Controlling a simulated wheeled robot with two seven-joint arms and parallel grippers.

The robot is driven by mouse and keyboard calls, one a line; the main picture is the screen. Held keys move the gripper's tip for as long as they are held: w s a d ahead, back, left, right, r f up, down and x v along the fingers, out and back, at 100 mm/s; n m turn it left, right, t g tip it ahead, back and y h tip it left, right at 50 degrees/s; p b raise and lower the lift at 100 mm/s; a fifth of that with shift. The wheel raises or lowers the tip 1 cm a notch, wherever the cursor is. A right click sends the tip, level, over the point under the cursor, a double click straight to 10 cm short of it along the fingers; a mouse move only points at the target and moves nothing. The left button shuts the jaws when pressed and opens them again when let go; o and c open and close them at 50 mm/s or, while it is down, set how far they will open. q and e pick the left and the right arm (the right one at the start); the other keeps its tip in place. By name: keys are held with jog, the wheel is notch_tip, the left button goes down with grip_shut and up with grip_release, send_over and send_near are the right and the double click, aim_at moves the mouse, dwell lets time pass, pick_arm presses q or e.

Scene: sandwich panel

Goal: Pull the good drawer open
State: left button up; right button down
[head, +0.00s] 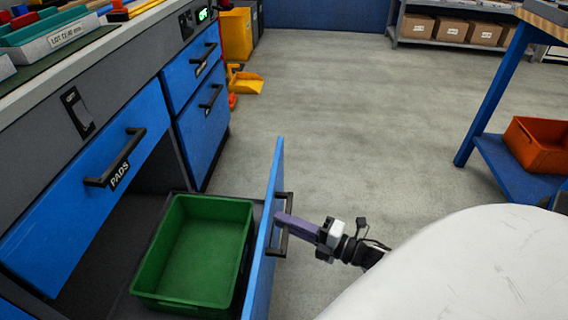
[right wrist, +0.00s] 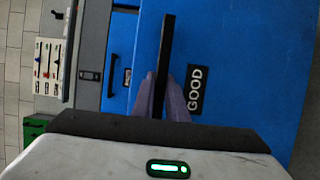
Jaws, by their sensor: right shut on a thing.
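The good drawer (head: 264,230) is a blue-fronted lower drawer that stands open in the head view, with a green bin (head: 197,250) inside it. Its front (right wrist: 245,60) fills much of the right wrist view and carries a black label reading GOOD (right wrist: 195,90). My right gripper (head: 284,219) is shut on the drawer's dark bar handle (head: 284,238); its purple fingers sit on both sides of the handle (right wrist: 164,60) in the right wrist view. My left gripper is not in view.
A closed blue drawer labelled PADS (head: 75,195) is above and left of the open drawer. More closed blue drawers (head: 203,115) stand beyond it. A blue-legged table (head: 490,90) with an orange bin (head: 540,145) is at right. The grey floor (head: 340,120) between is clear.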

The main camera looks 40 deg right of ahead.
jog(key=c, duration=1.8)
grip_release()
jog(key=shift+o, duration=0.2)
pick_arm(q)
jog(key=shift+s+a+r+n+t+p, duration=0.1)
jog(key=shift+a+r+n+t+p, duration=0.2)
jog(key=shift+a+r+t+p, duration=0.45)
pick_arm(e)
jog(key=v, duration=1)
jog(key=shift+s, duration=0.15)
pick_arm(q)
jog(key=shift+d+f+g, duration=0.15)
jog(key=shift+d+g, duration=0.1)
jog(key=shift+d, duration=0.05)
